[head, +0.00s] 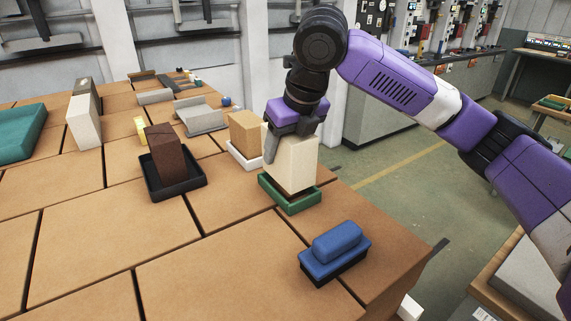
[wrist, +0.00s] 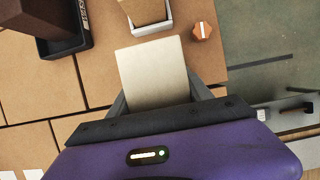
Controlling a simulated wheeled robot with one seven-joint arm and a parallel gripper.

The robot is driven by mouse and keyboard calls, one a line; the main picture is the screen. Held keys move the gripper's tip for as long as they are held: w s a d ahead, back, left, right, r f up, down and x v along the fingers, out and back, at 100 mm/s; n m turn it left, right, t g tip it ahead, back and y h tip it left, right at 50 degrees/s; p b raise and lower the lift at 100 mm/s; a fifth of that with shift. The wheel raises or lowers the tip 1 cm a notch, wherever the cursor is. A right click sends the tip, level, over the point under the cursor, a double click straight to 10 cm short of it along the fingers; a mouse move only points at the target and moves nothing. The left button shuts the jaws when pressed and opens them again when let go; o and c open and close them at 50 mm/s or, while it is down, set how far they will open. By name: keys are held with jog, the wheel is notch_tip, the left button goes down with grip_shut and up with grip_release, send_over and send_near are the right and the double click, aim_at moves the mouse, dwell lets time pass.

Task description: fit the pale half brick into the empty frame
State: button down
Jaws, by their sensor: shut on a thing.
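The pale half brick (head: 296,162) is upright in my gripper (head: 284,147), which is shut on its upper part from above. One grey finger shows on its near left side; the other is hidden in the head view. The green frame (head: 292,206) is directly below the brick near the table's right edge. A brown strip shows between the brick's lower edge and the frame's near rim, so the brick appears slightly above it; exact contact is unclear. In the wrist view the pale brick (wrist: 152,70) fills the space between the fingers and hides the green frame.
A white frame (head: 243,160) with a tan brick stands just behind. A black frame (head: 180,188) holding a dark brown brick is to the left. A blue brush-like block (head: 336,248) lies in front. An orange six-sided piece (wrist: 202,32) sits near the table edge. The left foreground is clear.

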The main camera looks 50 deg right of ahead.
aim_at(296, 135)
jog(key=shift+f, duration=2.05)
jog(key=shift+f, duration=0.2)
jog(key=shift+c, duration=2.2)
grip_release()
jog(key=shift+r, duration=0.25)
jog(key=v, duration=1.2)
jog(key=shift+s+b, duration=0.1)
jog(key=shift+b, duration=0.25)
jog(key=shift+f, duration=0.1)
